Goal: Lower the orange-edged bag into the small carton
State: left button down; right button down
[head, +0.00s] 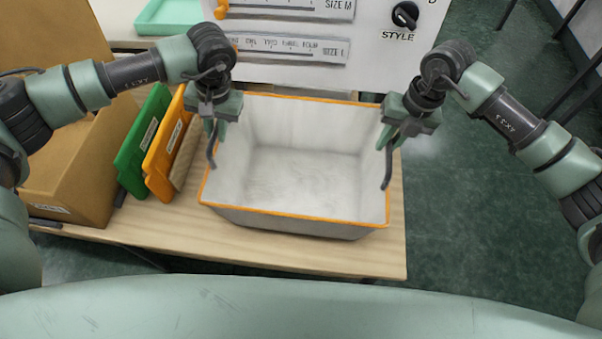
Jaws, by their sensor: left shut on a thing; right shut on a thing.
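The orange-edged bag (290,228) is a pale grey, open-topped, box-shaped bag with an orange rim, upright and empty, over the middle of the wooden table. My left gripper (212,150) is shut on its left rim. My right gripper (388,170) is shut on its right rim. I cannot tell whether its base touches the table. A brown carton (95,180) stands at the left, partly hidden by my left arm; I cannot tell whether it is the small carton.
A green folder-like panel (140,145) and an orange one (165,148) stand between the carton and the bag. A white machine panel (300,50) with a style knob (405,14) is behind the bag. The wooden table (330,258) is bare in front. A mint tray (165,15) lies at the back.

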pick_arm(q)
jog(key=shift+r, duration=0.1)
dwell(0.7)
